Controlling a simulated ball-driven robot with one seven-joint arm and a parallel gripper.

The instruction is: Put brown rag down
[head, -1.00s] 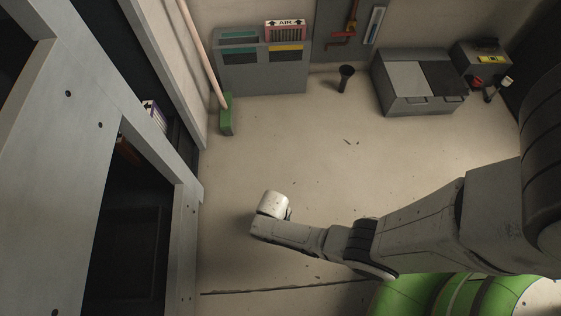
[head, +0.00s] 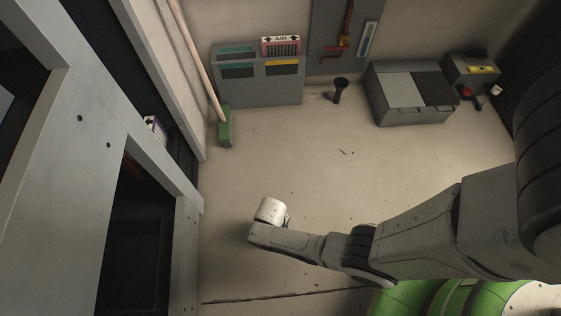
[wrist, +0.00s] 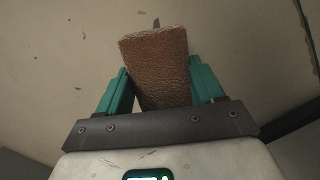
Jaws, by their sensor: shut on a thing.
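The brown rag (wrist: 158,62) shows in the wrist view as a rough-textured brown block shape. My gripper (wrist: 160,85) is shut on it, with one teal finger on each side. The rag stands out beyond the fingertips, over the beige floor; I cannot tell how high above it. In the head view my arm reaches left across the floor. The fingers and the rag do not show there; only the pale wrist end shows.
A grey rack (head: 85,135) with dark open bays stands on the left. A grey bin unit (head: 258,82), a black funnel-like thing (head: 340,88) and a grey chest (head: 410,92) line the back wall. A green-headed broom (head: 224,127) leans left. The middle floor (head: 330,160) is clear.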

